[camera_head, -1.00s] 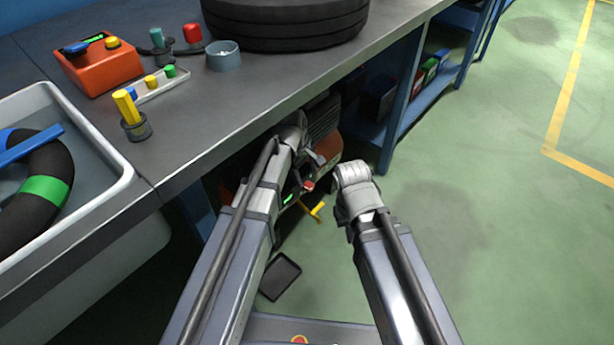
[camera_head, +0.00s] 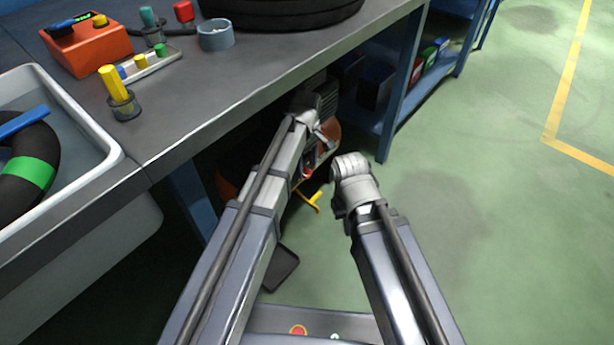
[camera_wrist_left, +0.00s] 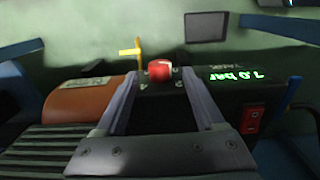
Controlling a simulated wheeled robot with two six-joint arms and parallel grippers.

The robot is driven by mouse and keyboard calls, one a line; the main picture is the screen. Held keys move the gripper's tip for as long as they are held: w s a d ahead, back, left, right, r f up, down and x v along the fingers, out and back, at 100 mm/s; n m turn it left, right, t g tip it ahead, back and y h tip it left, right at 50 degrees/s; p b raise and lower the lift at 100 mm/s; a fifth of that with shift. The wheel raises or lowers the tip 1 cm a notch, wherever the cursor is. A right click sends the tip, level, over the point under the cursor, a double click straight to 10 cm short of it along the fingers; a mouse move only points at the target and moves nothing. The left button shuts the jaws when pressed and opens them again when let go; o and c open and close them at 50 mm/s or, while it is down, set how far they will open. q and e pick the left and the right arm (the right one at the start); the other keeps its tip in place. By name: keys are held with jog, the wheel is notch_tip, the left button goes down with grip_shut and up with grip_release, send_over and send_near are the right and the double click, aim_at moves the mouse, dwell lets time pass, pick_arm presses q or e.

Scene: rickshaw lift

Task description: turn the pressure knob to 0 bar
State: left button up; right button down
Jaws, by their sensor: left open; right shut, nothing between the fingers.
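The red pressure knob (camera_wrist_left: 160,70) sits on the black panel of the compressor under the bench. A green display (camera_wrist_left: 234,75) beside it seems to read 7.0 bar. My left gripper (camera_wrist_left: 161,77) is open, its two fingers either side of the knob in the left wrist view; I cannot tell whether they touch it. In the head view the left arm reaches under the bench to the orange and black compressor (camera_head: 326,137), and its gripper is largely hidden. My right gripper (camera_head: 350,166) is shut and empty, out over the floor to the right, its fingers hardly visible.
A red rocker switch (camera_wrist_left: 251,120) is near the display. A yellow handle (camera_head: 314,202) sticks out low from the compressor. The bench top (camera_head: 215,95) overhangs the left arm, and a blue leg (camera_head: 401,85) stands right of the compressor. Green floor is clear at right.

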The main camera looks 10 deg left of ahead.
aim_at(306, 173)
pick_arm(q)
jog(key=shift+f+b, duration=1)
jog(key=shift+f, duration=0.5)
pick_arm(e)
notch_tip(306, 173, down, 3)
jog(key=shift+r, duration=0.1)
pick_arm(q)
jog(key=shift+c, duration=0.3)
grip_shut()
